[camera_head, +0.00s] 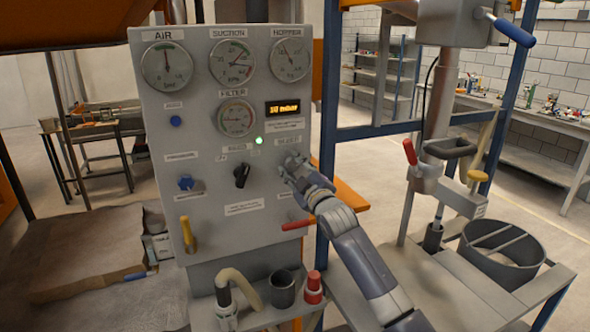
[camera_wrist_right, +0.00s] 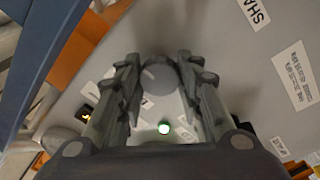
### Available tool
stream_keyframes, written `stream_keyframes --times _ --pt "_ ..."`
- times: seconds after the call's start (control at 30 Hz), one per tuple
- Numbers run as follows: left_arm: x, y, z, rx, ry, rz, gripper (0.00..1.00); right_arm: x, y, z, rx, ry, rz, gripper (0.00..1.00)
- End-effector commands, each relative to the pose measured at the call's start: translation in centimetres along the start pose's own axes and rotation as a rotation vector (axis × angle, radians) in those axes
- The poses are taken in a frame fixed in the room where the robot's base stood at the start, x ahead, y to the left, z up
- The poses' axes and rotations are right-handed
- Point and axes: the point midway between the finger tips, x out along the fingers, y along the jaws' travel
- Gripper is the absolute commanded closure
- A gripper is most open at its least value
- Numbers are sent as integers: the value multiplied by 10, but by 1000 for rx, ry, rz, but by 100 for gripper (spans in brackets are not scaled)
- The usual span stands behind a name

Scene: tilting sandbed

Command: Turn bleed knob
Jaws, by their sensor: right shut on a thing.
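The grey control panel (camera_head: 225,180) stands upright in the head view. My right gripper (camera_head: 293,168) is at the panel's right side, below the amber display, and hides most of what it holds there. In the right wrist view a round grey knob (camera_wrist_right: 159,76) sits between the two fingertips, and my right gripper (camera_wrist_right: 160,95) is shut on it. I take it to be the bleed knob; its label is not legible. The knob's turn angle cannot be told. My left gripper is not in view.
A green lamp (camera_head: 259,141) is lit. A blue frame post (camera_head: 329,110) stands close to the right.

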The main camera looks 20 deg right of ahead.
Motion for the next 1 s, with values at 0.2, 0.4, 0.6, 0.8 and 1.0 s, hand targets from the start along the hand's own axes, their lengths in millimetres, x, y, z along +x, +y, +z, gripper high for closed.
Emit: stream_keyframes --times 0.2,0.4,0.6,0.8,1.0 --pt "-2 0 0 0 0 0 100 0 -1 -1 207 -18 16 91" --pt "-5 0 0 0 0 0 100 0 -1 -1 395 -33 32 91" --pt "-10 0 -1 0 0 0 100 0 -1 -2 580 -50 46 91" --pt "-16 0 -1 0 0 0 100 0 -1 -2 738 -62 59 91" --pt "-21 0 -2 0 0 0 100 0 -1 -2 854 -71 69 91"
